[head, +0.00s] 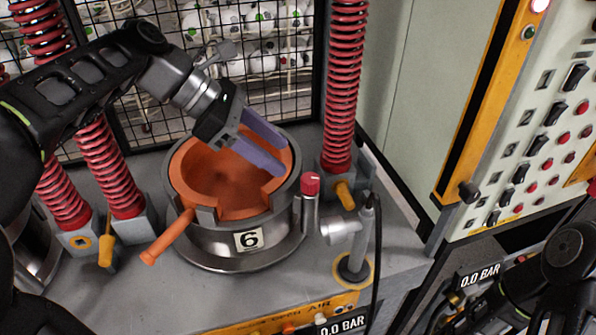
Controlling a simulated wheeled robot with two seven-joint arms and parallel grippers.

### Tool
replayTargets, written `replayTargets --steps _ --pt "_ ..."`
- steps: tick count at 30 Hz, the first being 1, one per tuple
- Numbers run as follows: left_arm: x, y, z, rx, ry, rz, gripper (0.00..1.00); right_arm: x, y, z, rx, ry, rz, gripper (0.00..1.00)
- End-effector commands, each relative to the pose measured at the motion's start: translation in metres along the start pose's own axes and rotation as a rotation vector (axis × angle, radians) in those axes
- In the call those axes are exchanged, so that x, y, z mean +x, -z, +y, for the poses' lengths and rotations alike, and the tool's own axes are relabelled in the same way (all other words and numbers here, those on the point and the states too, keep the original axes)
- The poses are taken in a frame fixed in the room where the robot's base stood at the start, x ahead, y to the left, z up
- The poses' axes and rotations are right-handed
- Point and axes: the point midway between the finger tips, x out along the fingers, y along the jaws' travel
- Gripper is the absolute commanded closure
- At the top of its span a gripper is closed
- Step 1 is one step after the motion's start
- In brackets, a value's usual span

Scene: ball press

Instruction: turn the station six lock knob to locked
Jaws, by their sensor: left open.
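Station six is a steel pot (215,246) with an orange lining (225,185) and a "6" label (249,239) on its front. An orange handle (168,236) sticks out at its front left. A red-capped knob (311,184) stands upright on a short steel post at the pot's right rim; it looks like the lock knob, and its lock marking cannot be read. My left gripper (283,158) is open and empty, its purple fingers over the right part of the pot, pointing toward the knob but apart from it. My right arm shows at the lower right; its fingers do not show.
Red springs (345,90) rise at the pot's back right and left. A steel nozzle (342,231) and a black cable (376,265) stand right of the knob. A wire mesh fence (130,105) is behind. A switch panel (535,130) stands at right.

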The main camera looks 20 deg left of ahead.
Motion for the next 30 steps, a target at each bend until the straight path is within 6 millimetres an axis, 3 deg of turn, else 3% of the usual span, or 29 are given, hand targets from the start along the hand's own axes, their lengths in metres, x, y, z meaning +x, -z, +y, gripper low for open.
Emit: replayTargets --steps 8,22,30 --pt "0.006 0.001 0.0 0.001 0.002 0.001 0.48 0.001 0.0 0.0 0.0 0.0 0.0 0.59" --pt "0.07 0.001 -0.001 0.001 0.003 0.003 0.48 0.0 0.0 0.0 0.0 0.0 0.0 0.59" --pt "0.079 0.001 0.0 0.001 0.0 0.003 0.48 0.0 0.0 0.0 0.0 0.0 0.0 0.59"
